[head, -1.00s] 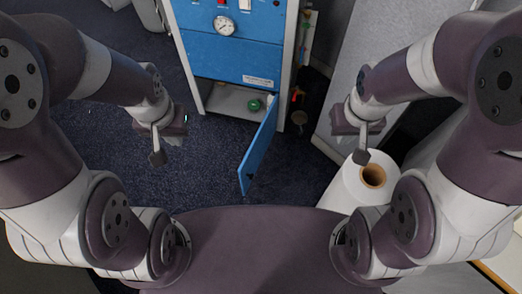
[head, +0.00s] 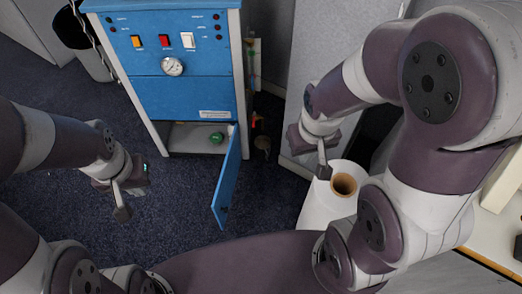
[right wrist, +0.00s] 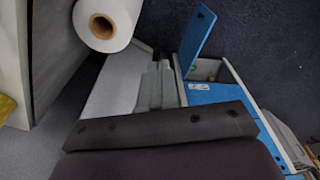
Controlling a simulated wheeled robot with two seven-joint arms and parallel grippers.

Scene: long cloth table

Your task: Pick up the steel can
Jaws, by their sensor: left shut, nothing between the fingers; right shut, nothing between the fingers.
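No steel can is recognisable in any view. My left gripper (head: 122,212) is at the lower left of the head view, shut and empty above the dark carpet. My right gripper (head: 323,172) is right of centre in the head view, shut and empty, close to the white paper roll in the picture.
A blue cabinet (head: 187,98) stands ahead with its small lower door (head: 227,187) open. A green round object (head: 217,137) lies inside. A large white roll (head: 318,204) stands at the right, also in the right wrist view (right wrist: 122,18). Dark carpet (head: 80,215) lies left.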

